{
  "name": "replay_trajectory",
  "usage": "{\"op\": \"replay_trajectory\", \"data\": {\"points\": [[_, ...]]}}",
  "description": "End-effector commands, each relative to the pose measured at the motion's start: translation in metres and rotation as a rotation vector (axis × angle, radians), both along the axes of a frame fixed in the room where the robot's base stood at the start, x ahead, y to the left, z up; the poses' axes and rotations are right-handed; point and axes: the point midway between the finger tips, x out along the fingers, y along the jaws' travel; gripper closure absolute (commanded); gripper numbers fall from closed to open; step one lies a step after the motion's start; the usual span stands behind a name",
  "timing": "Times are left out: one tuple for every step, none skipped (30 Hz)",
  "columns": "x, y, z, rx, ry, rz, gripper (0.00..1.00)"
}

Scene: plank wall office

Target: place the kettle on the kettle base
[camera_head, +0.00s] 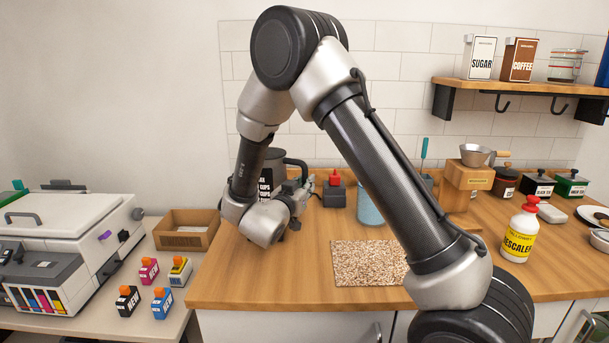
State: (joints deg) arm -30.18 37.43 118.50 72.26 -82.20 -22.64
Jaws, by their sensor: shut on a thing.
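The kettle (272,167) is a dark body with white cup markings and a dark loop handle (299,163) on its right side. It stands out behind my forearm at the back left of the wooden counter, and its lower part is hidden. It looks roughly upright. My gripper (299,188) is at the handle side and is shut on the kettle. My wrist covers the contact. I cannot make out the kettle base; that stretch of counter is behind my arm. Whether the kettle's bottom touches anything is hidden.
A dark box with a red top (334,190) and a blue cylinder (370,205) stand right of my gripper. A speckled mat (365,263) lies in front. A descaler bottle (520,232) is at right.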

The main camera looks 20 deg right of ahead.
Motion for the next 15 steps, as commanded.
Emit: {"op": "replay_trajectory", "data": {"points": [[0.0005,0.0003,-0.0035,-0.001,-0.004,0.0,1.0],[0.0005,0.0003,-0.0051,0.0,-0.005,0.0,1.0],[0.0005,0.0003,-0.0063,0.0,-0.006,0.0,1.0],[0.0005,0.0003,-0.0068,0.001,-0.007,0.0,1.0],[0.0005,0.0003,-0.0069,0.001,-0.008,0.0,1.0],[0.0005,0.0003,-0.0068,0.001,-0.008,0.0,1.0],[0.0005,0.0003,-0.0067,0.001,-0.008,0.0,1.0],[0.0005,0.0003,-0.0066,0.001,-0.008,0.0,1.0],[0.0005,0.0003,-0.0066,0.001,-0.008,0.0,1.0],[0.0005,0.0003,-0.0066,0.001,-0.008,0.0,1.0],[0.0005,0.0003,-0.0068,0.001,-0.008,0.0,1.0],[0.0005,0.0003,-0.0074,0.001,-0.007,0.0,1.0],[0.0005,0.0003,-0.008,0.001,-0.007,0.0,1.0],[0.0005,0.0003,-0.0089,0.001,-0.006,0.0,1.0],[0.0,0.0,-0.0112,0.0,-0.001,0.0,0.83]]}}
